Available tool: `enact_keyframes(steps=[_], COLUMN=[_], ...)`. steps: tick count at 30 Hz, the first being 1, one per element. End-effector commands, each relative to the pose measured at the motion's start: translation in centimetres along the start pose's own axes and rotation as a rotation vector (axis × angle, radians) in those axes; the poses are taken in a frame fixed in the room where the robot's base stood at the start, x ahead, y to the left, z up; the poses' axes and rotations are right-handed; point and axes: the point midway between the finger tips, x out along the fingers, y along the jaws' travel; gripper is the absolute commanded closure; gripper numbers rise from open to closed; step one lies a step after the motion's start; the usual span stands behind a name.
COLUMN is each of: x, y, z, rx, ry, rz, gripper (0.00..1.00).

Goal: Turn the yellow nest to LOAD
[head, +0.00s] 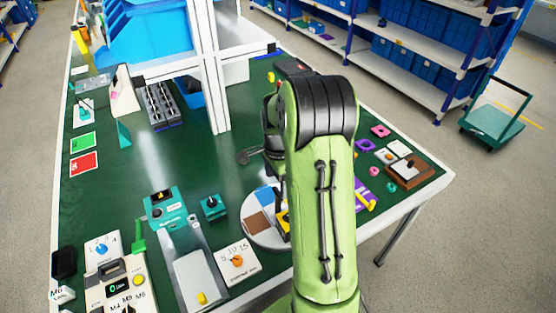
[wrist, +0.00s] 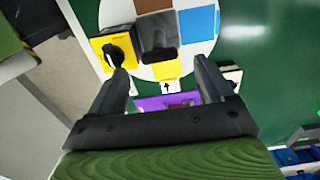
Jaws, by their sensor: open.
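A round white turntable (wrist: 114,14) with a brown patch and a blue patch (wrist: 196,25) lies under my gripper. A yellow patch (wrist: 165,71) shows near its rim, beside a small white plate with a black arrow. A dark grey block (wrist: 157,38) stands near the middle of the disc. A yellow block with a black knob (wrist: 112,48) overlaps the disc's left side. I cannot tell which yellow part is the nest, and no LOAD label is readable. My gripper (wrist: 162,76) is open and empty, its fingers spread either side of the yellow patch. In the head view my arm partly hides the turntable (head: 250,238).
A purple piece (wrist: 150,103) lies just below the disc in the wrist view. A white panel with an orange knob (head: 237,260) stands near the turntable's front. A teal block (head: 213,207) is left of it.

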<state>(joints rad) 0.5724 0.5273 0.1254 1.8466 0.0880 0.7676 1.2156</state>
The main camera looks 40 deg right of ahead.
Motion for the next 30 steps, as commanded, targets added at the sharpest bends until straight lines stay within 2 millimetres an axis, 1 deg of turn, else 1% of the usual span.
enact_keyframes(steps=[1,6,9,12,15,17,30], x=[-1.9,-6.8,-9.3,-11.0,-11.8,-12.0,-11.9], y=[-0.1,-0.1,-0.1,-0.1,0.0,0.0,0.0], z=[0.0,0.0,0.0,0.0,0.0,0.0,0.0], rx=[0.000,0.000,0.001,0.001,0.001,0.001,0.001], ry=[0.003,0.002,0.002,0.001,0.000,0.000,0.000], rz=[-0.006,-0.005,-0.004,-0.003,0.000,0.000,0.000], gripper=[0.19,0.19,0.19,0.19,0.19,0.19,0.19])
